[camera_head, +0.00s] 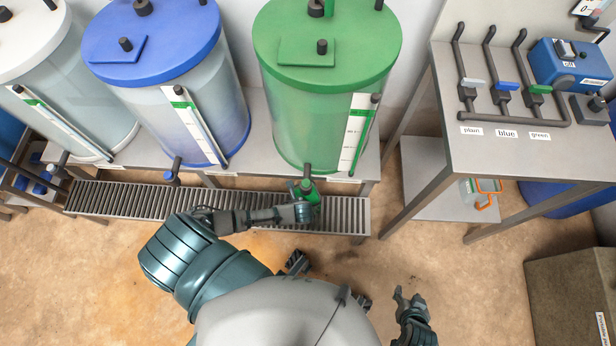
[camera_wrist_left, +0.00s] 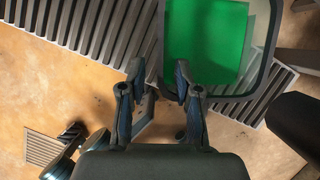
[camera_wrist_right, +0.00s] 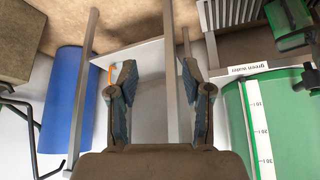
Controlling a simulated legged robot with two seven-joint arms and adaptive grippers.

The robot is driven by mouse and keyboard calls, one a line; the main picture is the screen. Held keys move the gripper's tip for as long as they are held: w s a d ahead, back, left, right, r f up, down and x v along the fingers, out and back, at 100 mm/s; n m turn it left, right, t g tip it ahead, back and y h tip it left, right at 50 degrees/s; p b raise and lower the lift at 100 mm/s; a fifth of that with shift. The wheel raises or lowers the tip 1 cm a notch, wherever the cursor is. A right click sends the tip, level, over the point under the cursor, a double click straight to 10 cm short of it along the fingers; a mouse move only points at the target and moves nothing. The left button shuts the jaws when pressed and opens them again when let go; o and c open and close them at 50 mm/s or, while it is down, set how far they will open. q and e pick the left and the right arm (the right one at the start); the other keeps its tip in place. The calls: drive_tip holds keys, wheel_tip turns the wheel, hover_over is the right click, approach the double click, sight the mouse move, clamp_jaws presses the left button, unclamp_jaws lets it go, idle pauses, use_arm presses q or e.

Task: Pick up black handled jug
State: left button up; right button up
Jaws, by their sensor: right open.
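A jug with green contents (camera_head: 306,190) is on the slatted grate below the green tank's tap. In the left wrist view the jug (camera_wrist_left: 208,45) is close, with a dark frame around its green side. My left gripper (camera_head: 300,212) is beside the jug in the head view. In the left wrist view its fingers (camera_wrist_left: 157,88) are apart, the right one close to the jug wall. A grey loop-like part shows between and beyond them; I cannot tell if it is the handle. My right gripper (camera_wrist_right: 157,75) is open and empty, low at the right in the head view (camera_head: 405,300).
White, blue and green-lidded tanks (camera_head: 325,110) stand behind the slatted grate (camera_head: 130,202). At right is a table (camera_head: 550,155) with valves. An orange-handled jug (camera_head: 480,190) is on its lower shelf. A brown box (camera_head: 570,290) stands at lower right. Floor between is clear.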

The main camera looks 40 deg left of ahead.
use_arm(q)
drive_tip(key=shift+d+f, duration=0.1)
drive_tip(key=shift+f, duration=0.2)
drive_tip(key=b+x, duration=0.1)
drive_tip(key=x, duration=0.1)
drive_tip(key=a+b+x, duration=0.1)
drive_tip(key=x, duration=0.2)
drive_tip(key=shift+w+a+b, duration=0.1)
drive_tip(key=shift+w+b, duration=0.05)
drive_tip(key=shift+b, duration=0.2)
drive_tip(key=shift+f, duration=0.1)
drive_tip(key=shift+d, duration=0.2)
drive_tip(key=shift+d+r, duration=0.3)
drive_tip(key=shift+d, duration=0.15)
drive_tip(key=shift+c, duration=0.2)
drive_tip(key=c, duration=0.4)
clamp_jaws()
drive_tip(key=shift+w+a+f, duration=0.1)
drive_tip(key=shift+a, duration=0.4)
use_arm(e)
drive_tip(key=w+a+r+t+y, duration=0.1)
drive_tip(key=w+a+r+t, duration=0.3)
drive_tip(key=w, duration=0.3)
drive_tip(key=shift+w+a+r+t, duration=0.15)
drive_tip(key=shift+w+a+t, duration=0.15)
drive_tip(key=shift+t, duration=0.5)
